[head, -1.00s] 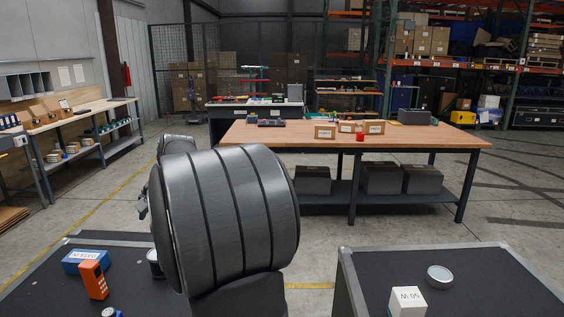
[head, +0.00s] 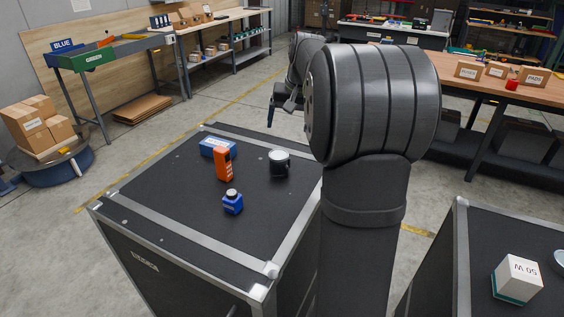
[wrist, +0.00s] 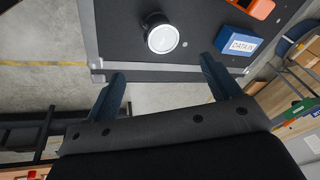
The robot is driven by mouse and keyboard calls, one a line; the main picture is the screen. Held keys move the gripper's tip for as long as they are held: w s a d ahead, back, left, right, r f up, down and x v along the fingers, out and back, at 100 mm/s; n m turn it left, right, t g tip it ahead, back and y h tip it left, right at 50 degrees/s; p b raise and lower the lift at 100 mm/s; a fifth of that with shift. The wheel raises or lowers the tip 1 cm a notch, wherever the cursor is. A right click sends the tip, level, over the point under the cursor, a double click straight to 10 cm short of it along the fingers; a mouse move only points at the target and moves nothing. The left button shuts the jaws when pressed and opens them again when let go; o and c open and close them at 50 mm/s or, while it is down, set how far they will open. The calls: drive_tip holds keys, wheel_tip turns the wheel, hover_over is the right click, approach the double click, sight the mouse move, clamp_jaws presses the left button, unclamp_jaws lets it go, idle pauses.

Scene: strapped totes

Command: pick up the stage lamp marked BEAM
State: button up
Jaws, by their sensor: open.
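A dark, round, lamp-like can with a pale face (head: 279,163) stands on the black case top in the head view. It also shows in the wrist view (wrist: 162,38). I can read no BEAM mark on it, so I cannot tell if it is the stage lamp. My gripper (wrist: 165,84) is open and empty, its two blue-grey fingers apart in the wrist view. The can lies beyond the fingertips there, not between them. In the head view my gripper (head: 281,106) is partly seen above the far edge of the case.
On the same case (head: 168,215) are a blue box (head: 212,147), an orange handheld device (head: 223,164) and a blue bottle (head: 232,203). A second case (head: 447,258) at right bears a white box (head: 518,279) and a round pale thing (head: 559,261). A wooden workbench (head: 520,98) stands behind.

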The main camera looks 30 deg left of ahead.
sight(280, 156)
drive_tip(key=a+f+n, duration=0.1)
drive_tip(key=f+n, duration=0.1)
drive_tip(key=f, duration=0.2)
drive_tip(key=w+a+f+n+h, duration=0.1)
drive_tip(key=f+n, duration=0.2)
drive_tip(key=f, duration=0.1)
drive_tip(key=w+a+f+n, duration=0.1)
drive_tip(key=f+n, duration=0.2)
drive_tip(key=f, duration=0.1)
drive_tip(key=shift+a+f+g+h, duration=0.3)
drive_tip(key=shift+a+g, duration=0.1)
drive_tip(key=f, duration=0.3)
drive_tip(key=w+a+f, duration=0.1)
drive_tip(key=f, duration=0.1)
drive_tip(key=c, duration=1.2)
drive_tip(key=shift+r, duration=0.1)
